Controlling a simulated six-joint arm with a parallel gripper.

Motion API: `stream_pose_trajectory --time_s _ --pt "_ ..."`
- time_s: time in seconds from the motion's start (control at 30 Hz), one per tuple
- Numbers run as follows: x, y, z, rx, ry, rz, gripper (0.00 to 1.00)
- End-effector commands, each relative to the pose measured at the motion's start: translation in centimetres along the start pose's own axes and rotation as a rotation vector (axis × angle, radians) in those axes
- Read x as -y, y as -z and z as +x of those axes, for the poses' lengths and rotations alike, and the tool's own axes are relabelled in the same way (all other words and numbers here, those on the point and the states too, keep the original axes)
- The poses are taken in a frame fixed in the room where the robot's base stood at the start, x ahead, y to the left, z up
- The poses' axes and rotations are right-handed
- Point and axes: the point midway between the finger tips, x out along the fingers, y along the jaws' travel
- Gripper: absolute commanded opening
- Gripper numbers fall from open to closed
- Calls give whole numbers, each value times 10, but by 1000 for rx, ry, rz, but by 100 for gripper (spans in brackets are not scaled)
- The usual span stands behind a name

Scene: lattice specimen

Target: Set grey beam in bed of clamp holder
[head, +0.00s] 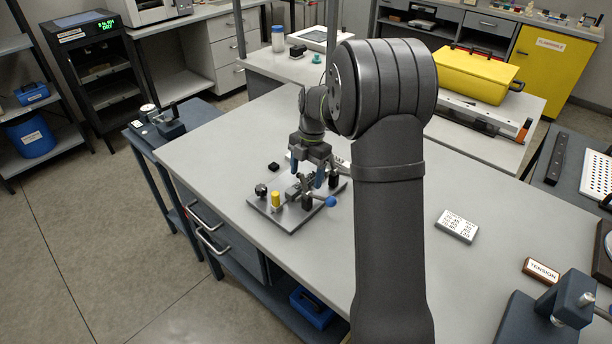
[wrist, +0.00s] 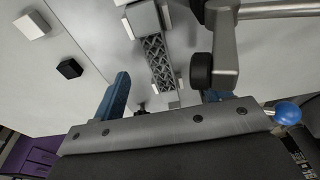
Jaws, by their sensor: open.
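The grey beam (wrist: 158,62) shows in the wrist view as a lattice bar, its far end at a plain grey block. The clamp holder (head: 268,213) is a grey plate with metal parts on the bench in the head view. Its clamp arm (wrist: 225,55), with a black rubber tip, stands right of the beam. The beam appears to lie at the holder; I cannot tell whether it sits fully in the bed. My gripper (head: 308,173) is over the holder, its blue fingers (wrist: 166,92) open and apart. The beam's near end points between them; no grip on it shows.
A yellow peg (head: 276,200) and a black knob (head: 261,190) stand on the plate. A blue ball handle (head: 330,201) juts out at the right. A small black block (head: 273,167) lies behind. A white label block (head: 457,226) lies right; bench between is clear.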

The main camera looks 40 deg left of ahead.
Motion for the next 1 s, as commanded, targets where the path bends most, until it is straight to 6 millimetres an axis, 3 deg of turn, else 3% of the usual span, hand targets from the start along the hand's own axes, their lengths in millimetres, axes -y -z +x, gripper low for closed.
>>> stream_pose_trajectory --time_s 0.43,1.0 --pt "0 0 -31 1 -1 0 70" --pt "0 0 -43 0 0 0 70"
